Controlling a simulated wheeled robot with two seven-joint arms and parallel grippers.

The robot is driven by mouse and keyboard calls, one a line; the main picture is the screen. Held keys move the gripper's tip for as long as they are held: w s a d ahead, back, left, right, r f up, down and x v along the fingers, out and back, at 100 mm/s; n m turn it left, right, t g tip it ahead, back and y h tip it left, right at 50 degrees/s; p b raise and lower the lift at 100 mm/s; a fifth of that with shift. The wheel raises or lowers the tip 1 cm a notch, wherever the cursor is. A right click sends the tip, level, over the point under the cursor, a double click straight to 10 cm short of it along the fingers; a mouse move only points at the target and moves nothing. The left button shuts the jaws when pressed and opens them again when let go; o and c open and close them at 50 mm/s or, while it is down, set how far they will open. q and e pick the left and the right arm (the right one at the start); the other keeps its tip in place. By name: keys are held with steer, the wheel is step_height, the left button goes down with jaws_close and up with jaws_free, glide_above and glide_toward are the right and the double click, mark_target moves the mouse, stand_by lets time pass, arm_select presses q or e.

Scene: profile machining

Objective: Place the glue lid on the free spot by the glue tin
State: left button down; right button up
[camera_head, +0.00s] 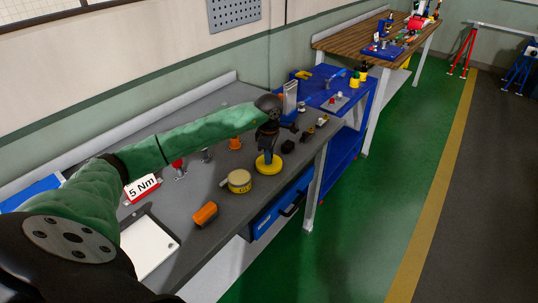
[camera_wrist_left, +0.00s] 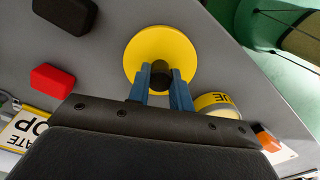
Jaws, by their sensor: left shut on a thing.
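The glue lid is a round yellow disc (camera_head: 268,167) with a dark knob. It also shows in the left wrist view (camera_wrist_left: 142,48), at top centre. My left gripper (camera_head: 268,150) is shut on the knob, with its blue fingers (camera_wrist_left: 161,84) on either side of it. The lid is low at the grey bench top; I cannot tell whether it touches. The yellow glue tin (camera_head: 239,181) stands just left of the lid in the head view, and right of my fingers in the wrist view (camera_wrist_left: 218,104). My right gripper is not in view.
An orange block (camera_head: 205,213) lies nearer the bench's front edge. A black block (camera_head: 287,146) and small parts are beyond the lid. A red-and-white 5 Nm sign (camera_head: 141,189) and white plate (camera_head: 148,246) are at left. Grey bench top (camera_head: 262,199) is bare in front of the lid.

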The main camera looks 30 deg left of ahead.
arm_select(q)
steer(key=shift+f, duration=0.1)
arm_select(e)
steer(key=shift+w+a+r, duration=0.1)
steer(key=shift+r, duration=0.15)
arm_select(q)
steer(key=c, duration=1.3)
jaws_free()
steer(key=shift+o, duration=0.2)
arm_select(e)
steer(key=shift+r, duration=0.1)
arm_select(q)
steer(key=shift+r, duration=0.45)
step_height(320, 180, up, 12)
steer(key=b, duration=0.4)
steer(key=shift+f+b, duration=0.25)
steer(key=shift+b, duration=0.15)
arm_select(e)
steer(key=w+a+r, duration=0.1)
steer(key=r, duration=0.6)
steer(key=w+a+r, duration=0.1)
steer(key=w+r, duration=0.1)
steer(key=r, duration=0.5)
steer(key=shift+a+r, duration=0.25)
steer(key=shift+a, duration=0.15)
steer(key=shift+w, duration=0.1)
